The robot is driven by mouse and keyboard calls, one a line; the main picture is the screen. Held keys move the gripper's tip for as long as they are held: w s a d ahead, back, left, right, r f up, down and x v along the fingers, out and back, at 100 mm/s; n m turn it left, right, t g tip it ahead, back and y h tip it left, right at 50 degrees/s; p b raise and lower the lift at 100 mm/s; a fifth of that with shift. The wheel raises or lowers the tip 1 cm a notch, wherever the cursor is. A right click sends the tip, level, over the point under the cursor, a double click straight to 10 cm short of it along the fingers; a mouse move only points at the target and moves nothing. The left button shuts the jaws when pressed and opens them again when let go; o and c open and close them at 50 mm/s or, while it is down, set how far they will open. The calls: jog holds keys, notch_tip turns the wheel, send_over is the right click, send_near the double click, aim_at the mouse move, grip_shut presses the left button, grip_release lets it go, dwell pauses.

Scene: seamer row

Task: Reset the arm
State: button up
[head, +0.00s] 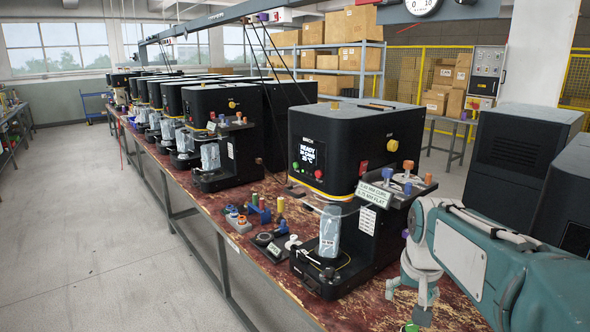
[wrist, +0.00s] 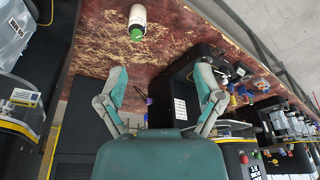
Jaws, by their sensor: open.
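My teal arm (head: 490,255) reaches in from the right of the head view, over the near end of the bench. My gripper (head: 411,290) points downward there, beside the nearest black seamer machine (head: 345,145). In the wrist view my gripper (wrist: 163,85) has its two teal-and-grey fingers spread wide, with nothing between the tips. A white bottle with a green cap (wrist: 137,22) is beyond the fingertips, apart from them. At the bottom edge of the head view a bit of green (head: 410,327) shows below the gripper; most of it is cut off.
A worn red bench (head: 270,262) carries a row of black seamers. Small parts and a blue fixture (head: 262,212) lie between the two nearest machines. Tall dark cabinets (head: 520,150) stand behind the arm. Clear concrete floor (head: 110,230) lies left of the bench.

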jog(key=s+a+f+n+t, duration=0.1)
jog(key=s+a, duration=0.2)
jog(key=s, duration=0.6)
jog(key=s+a+f+n+t, duration=0.1)
jog(key=s+a+n, duration=0.1)
jog(key=s, duration=0.7)
jog(key=shift+s+a+t, duration=0.2)
jog(key=shift+a+t, duration=0.2)
